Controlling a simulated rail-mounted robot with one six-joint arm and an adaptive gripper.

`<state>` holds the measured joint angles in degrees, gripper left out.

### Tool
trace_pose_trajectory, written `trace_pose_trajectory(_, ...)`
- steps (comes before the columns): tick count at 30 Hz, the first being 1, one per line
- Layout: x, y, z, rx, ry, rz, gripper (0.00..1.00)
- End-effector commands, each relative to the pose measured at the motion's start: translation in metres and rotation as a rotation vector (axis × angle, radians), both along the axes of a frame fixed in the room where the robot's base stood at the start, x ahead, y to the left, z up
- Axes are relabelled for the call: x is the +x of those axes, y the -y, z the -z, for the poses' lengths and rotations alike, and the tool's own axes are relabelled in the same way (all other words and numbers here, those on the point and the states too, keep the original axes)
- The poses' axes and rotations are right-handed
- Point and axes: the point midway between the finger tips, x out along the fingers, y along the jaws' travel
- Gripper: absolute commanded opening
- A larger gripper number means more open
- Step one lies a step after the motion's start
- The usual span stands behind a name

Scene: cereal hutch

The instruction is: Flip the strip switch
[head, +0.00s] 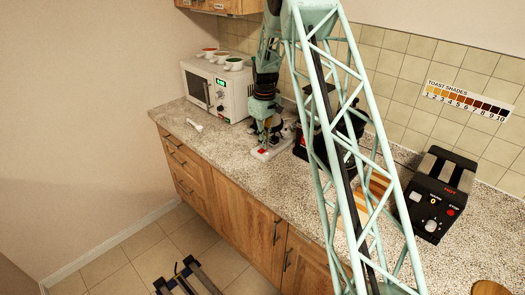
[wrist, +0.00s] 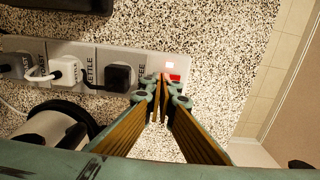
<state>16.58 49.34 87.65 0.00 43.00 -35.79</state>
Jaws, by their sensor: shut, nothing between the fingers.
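The power strip (wrist: 45,45) is a pale grey bar with plugs and printed labels, lying on the speckled counter in the wrist view. Its red switch (wrist: 175,78) is at the right end, below a small glowing light (wrist: 169,65). The strip's white end also shows in the head view (head: 261,155), below my gripper (head: 264,140). In the wrist view my gripper (wrist: 161,78) is shut and empty, its fingertips over the strip's end just left of the red switch. The fingers hide part of the switch area. I cannot tell whether they touch it.
A white microwave (head: 215,90) with cups (head: 233,62) on top stands left of the strip. A black toaster (head: 438,195) stands at the right. In the wrist view, plugs (wrist: 118,77) and cables lie left of my fingers, and bare counter (wrist: 225,60) lies right.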

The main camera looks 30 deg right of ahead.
Motion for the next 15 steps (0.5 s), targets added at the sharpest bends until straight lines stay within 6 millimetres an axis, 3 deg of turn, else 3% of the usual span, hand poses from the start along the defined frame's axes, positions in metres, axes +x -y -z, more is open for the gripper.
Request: trace_pose_trajectory(15, -0.0001, -0.0001, 0.0041, 0.0, 0.0, 0.0, 0.0)
